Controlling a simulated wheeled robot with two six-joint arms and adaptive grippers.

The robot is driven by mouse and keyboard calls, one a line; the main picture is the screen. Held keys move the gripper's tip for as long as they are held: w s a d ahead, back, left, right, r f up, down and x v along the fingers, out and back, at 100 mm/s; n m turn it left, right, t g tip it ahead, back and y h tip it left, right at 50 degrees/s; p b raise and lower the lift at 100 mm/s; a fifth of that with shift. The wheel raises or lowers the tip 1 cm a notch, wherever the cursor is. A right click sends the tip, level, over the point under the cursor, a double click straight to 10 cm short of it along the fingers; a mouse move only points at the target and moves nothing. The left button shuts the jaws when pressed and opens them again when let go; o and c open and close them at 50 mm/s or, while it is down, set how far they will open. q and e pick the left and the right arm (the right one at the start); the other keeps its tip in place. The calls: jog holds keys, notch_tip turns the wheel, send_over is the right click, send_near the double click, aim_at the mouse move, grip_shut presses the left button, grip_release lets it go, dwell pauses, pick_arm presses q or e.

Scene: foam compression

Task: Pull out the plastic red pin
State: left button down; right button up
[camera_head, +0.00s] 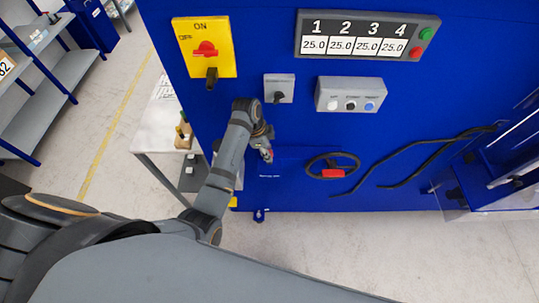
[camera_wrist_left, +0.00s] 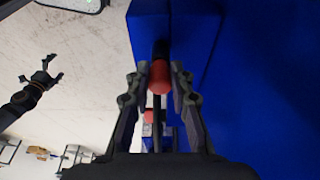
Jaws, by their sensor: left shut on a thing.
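The red pin's round knob (camera_wrist_left: 160,80) sits between the two fingertips of my left gripper (camera_wrist_left: 159,72) in the left wrist view. The gripper is shut on it, with a dark stem behind the knob against the blue panel. In the head view my left gripper (camera_head: 262,136) is at the blue machine front, below the small grey switch box, and a bit of red (camera_head: 267,155) shows at its tip. A dark gripper with spread fingers, my right one (camera_wrist_left: 41,78), shows at the left of the wrist view, open and empty, away from the machine.
A black handwheel with a red grip (camera_head: 332,173) is right of my left gripper. Black cables (camera_head: 412,160) hang farther right. A yellow switch plate (camera_head: 190,62) and grey display (camera_head: 368,37) are above. A light table (camera_head: 163,125) stands left of the machine.

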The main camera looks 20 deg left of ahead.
pick_arm(q)
jog(key=shift+d+v, duration=0.2)
jog(key=shift+v, duration=0.7)
jog(key=shift+d+v, duration=0.2)
jog(key=shift+v, duration=0.75)
jog(key=shift+w+r, duration=0.15)
jog(key=shift+r, duration=2.3)
